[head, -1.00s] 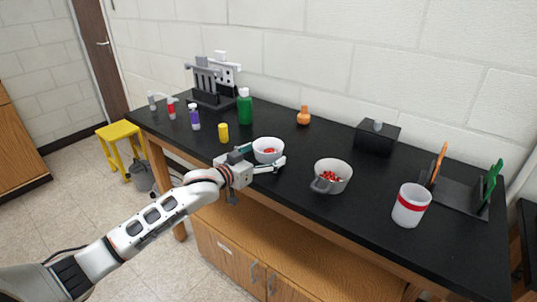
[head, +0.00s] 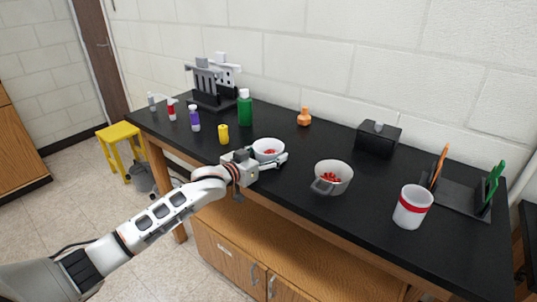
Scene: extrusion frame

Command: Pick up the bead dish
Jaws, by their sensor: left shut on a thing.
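One finger shows along the bowl's front right side. The other finger is mostly hidden at the bowl's left side. I cannot tell any gap between bowl and bench. My right gripper is not in view.
A yellow cylinder (head: 223,134), a purple bottle (head: 194,120) and a green bottle (head: 245,110) stand to the left. A red-banded white cup (head: 412,208) is farther right. Clear bench lies behind the dish.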

